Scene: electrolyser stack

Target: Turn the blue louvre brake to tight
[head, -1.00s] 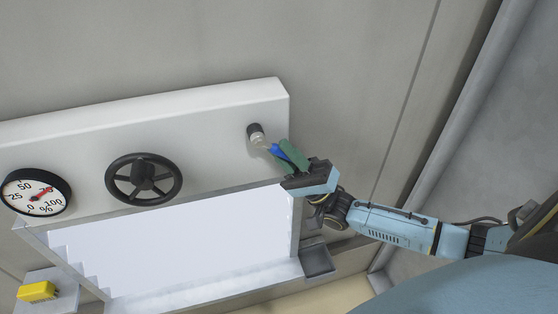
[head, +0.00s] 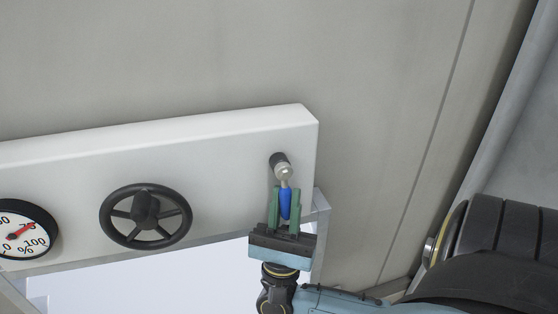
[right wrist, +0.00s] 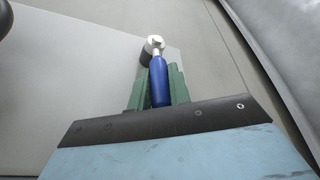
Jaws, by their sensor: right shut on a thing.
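The blue louvre brake (head: 285,203) is a short lever with a blue grip and a metal neck on a dark round hub at the right end of the white panel. In the head view its grip points almost straight down from the hub. My right gripper (head: 286,208) is shut on the blue grip, with a green finger on each side. The right wrist view also shows the blue grip (right wrist: 160,82) between the green fingers, with the metal pivot beyond it. My left gripper is not in view.
A black handwheel (head: 146,216) sits on the white panel (head: 225,150) left of the brake. A round percent gauge (head: 22,232) is at the far left. A bright opening with a metal frame lies below the panel. The wall above is clear.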

